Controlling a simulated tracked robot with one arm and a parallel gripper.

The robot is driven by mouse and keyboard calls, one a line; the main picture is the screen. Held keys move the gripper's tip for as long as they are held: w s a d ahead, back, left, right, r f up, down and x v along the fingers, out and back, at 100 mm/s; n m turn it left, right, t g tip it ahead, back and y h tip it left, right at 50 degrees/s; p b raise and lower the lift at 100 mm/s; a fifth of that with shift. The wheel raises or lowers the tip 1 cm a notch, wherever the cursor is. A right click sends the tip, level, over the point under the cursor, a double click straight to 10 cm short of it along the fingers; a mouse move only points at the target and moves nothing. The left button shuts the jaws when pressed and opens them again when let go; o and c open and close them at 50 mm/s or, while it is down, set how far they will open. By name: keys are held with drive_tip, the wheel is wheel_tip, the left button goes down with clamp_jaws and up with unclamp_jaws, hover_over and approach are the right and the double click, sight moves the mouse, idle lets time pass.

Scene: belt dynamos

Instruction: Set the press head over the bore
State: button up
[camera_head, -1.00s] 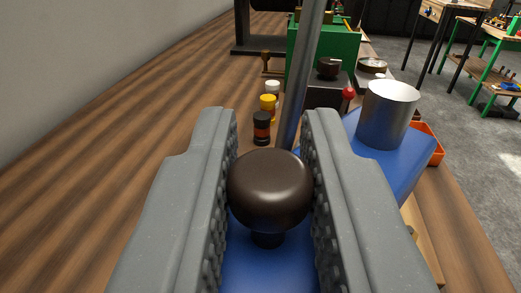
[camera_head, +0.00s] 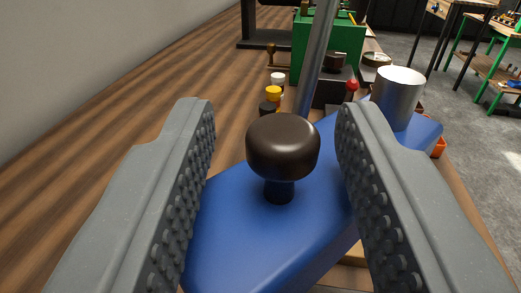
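A blue press arm (camera_head: 270,225) runs from the near middle toward the right, past a grey metal post (camera_head: 314,65). A dark brown knob (camera_head: 283,147) stands upright on its near part. A silver cylinder (camera_head: 398,97), which may be the press head, stands on its far right part. My gripper (camera_head: 277,112) is open, with one grey finger on each side of the knob and a visible gap to both. No bore shows; what lies under the blue arm is hidden.
A green box (camera_head: 330,45) stands on the wooden bench behind the post. Small jars with white, yellow and black lids (camera_head: 273,93) stand left of the post. The bench's left side is clear.

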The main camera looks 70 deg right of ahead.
drive_tip(key=b+v, duration=0.2)
drive_tip(key=v, duration=1)
drive_tip(key=shift+a, duration=0.4)
drive_tip(key=shift+f, duration=0.1)
